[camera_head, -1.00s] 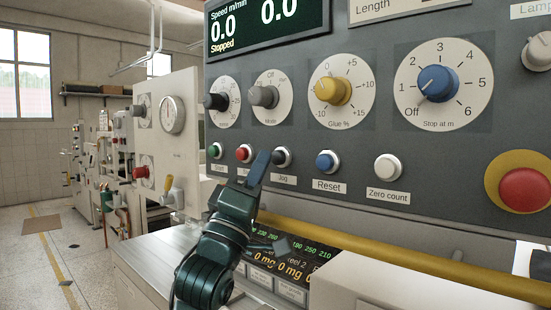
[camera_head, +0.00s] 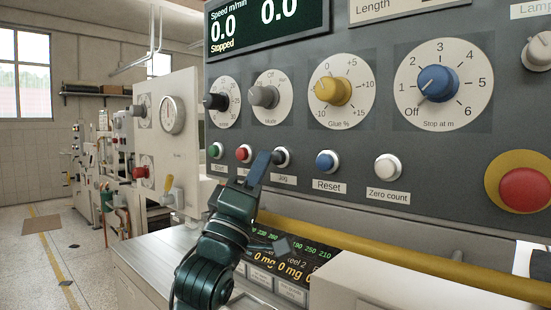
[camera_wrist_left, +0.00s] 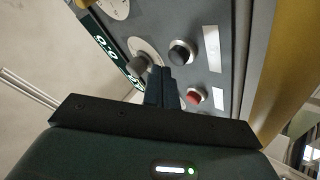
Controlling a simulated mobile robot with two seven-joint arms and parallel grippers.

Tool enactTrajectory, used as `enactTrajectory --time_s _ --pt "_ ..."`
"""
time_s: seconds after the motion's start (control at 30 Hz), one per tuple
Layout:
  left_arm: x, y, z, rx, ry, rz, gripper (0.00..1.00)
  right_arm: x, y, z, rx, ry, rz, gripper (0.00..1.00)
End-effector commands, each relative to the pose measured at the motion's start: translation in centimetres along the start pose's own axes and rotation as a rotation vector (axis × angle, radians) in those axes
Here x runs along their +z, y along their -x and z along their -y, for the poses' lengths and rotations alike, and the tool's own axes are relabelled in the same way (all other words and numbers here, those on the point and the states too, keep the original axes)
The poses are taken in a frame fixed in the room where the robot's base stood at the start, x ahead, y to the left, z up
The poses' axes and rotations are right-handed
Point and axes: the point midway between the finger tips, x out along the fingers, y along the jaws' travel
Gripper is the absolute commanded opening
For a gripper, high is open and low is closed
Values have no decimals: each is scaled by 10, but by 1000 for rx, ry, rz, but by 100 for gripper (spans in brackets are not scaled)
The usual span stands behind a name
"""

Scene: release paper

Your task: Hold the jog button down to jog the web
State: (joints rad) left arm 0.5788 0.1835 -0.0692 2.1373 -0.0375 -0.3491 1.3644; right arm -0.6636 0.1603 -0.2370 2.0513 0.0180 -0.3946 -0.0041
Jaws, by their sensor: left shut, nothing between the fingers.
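The dark jog button (camera_head: 281,157) sits on the grey panel above its "Jog" label, between the red and blue buttons. In the left wrist view the dark button (camera_wrist_left: 181,53) stands out just beyond my fingertips. My left gripper (camera_head: 263,157) is shut and empty, its blue-grey fingers just left of the jog button in the head view. In the left wrist view its fingertips (camera_wrist_left: 159,72) are close to the button. I cannot tell whether they touch it. The display (camera_head: 265,28) reads speed 0.0 and "Stopped". My right gripper is not in view.
The red button (camera_head: 243,153) and green button (camera_head: 215,151) are left of the fingers. The blue reset button (camera_head: 327,162) and white zero-count button (camera_head: 387,167) are to the right. Several knobs sit above. A yellow bar (camera_head: 400,259) runs below the panel.

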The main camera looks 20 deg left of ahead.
Motion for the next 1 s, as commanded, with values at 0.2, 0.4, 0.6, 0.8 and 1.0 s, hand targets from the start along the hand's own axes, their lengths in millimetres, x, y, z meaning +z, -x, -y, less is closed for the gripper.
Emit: enactTrajectory --time_s 0.2,0.4,0.6,0.8,1.0 --pt "0 0 0 0 0 0 0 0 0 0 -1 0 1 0" --pt "1 -2 1 0 1 0 0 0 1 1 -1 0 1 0" --pt "4 -6 4 0 1 0 0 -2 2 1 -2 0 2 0" --pt "4 -6 4 0 0 0 0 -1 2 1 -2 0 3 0" --pt "5 -6 4 0 0 0 0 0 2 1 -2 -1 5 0"
